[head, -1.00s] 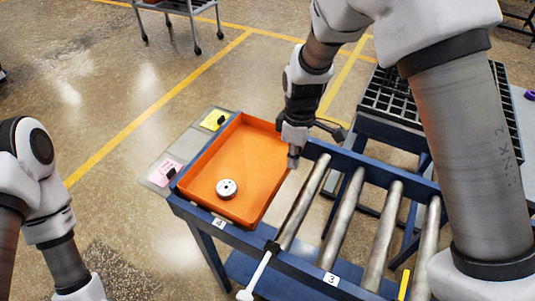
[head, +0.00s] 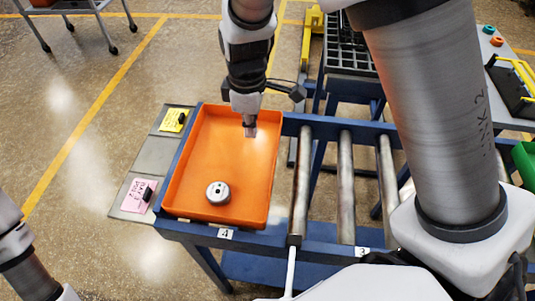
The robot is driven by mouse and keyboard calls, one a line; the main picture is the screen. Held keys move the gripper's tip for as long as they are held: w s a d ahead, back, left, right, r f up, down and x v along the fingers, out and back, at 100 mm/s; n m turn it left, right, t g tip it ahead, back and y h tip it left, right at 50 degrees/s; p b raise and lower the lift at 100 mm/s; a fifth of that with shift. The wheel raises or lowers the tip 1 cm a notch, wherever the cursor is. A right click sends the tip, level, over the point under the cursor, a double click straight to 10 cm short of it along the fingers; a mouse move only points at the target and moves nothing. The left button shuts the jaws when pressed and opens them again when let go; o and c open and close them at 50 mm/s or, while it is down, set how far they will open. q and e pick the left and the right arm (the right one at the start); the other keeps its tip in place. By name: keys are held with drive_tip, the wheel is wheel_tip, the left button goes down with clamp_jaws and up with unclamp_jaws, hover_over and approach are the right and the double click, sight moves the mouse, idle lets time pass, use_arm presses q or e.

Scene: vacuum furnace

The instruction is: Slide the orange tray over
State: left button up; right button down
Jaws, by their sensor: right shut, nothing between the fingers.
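The orange tray (head: 184,183) sits at the left end of the blue roller conveyor, beside the label 4. A round silver metal part (head: 218,192) lies in it near the front. My right gripper (head: 250,131) is shut and empty, pointing down over the tray's far right part, inside the rim in the picture. I cannot tell whether its tip touches the tray. My left arm shows at the lower left, but its gripper is out of view.
Bare rollers (head: 346,186) lie right of the tray. A grey side plate with yellow (head: 173,120) and pink (head: 138,194) notes adjoins its left side. A black grid rack (head: 348,45) stands behind. A white-handled rod (head: 290,268) stands at the front rail.

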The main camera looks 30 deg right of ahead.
hover_over(268, 167)
drive_tip(key=w+a, duration=0.2)
drive_tip(key=a, duration=0.1)
wheel_tip(268, 167, down, 8)
drive_tip(key=shift+w+a+f+p, duration=0.1)
drive_tip(key=shift+f+p, duration=0.15)
drive_tip(key=shift+p, duration=0.1)
drive_tip(key=d, duration=0.1)
drive_tip(key=s+d+p, duration=0.1)
drive_tip(key=s+d+f+p, duration=0.1)
drive_tip(key=shift+s+d, duration=0.25)
drive_tip(key=shift+a, duration=0.1)
drive_tip(key=shift+w, duration=0.1)
